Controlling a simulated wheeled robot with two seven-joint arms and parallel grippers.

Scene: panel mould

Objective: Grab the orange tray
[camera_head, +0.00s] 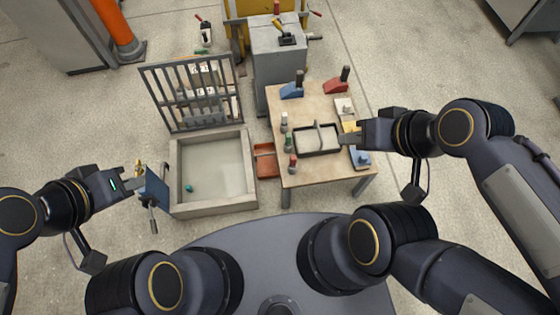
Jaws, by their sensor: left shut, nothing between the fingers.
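The orange tray (265,160) is a small red-orange tray in the head view. It sits low between the grey mould box and the wooden table, with its right side close against the table edge. My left gripper (134,184) is shut and empty at the far left, beside a blue part (154,186) at the mould's left side, well away from the tray. My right gripper (349,138) is over the right part of the table, by the handled black-rimmed tray (318,153). Its fingertips are too small to tell whether they are open or touching anything.
The mould box (180,211) has a small teal object (189,188) inside and a barred grid (148,80) standing behind it. The wooden table (312,105) holds blue and red tools and several small bottles. A grey cabinet (280,60) stands behind. Open floor lies left and right.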

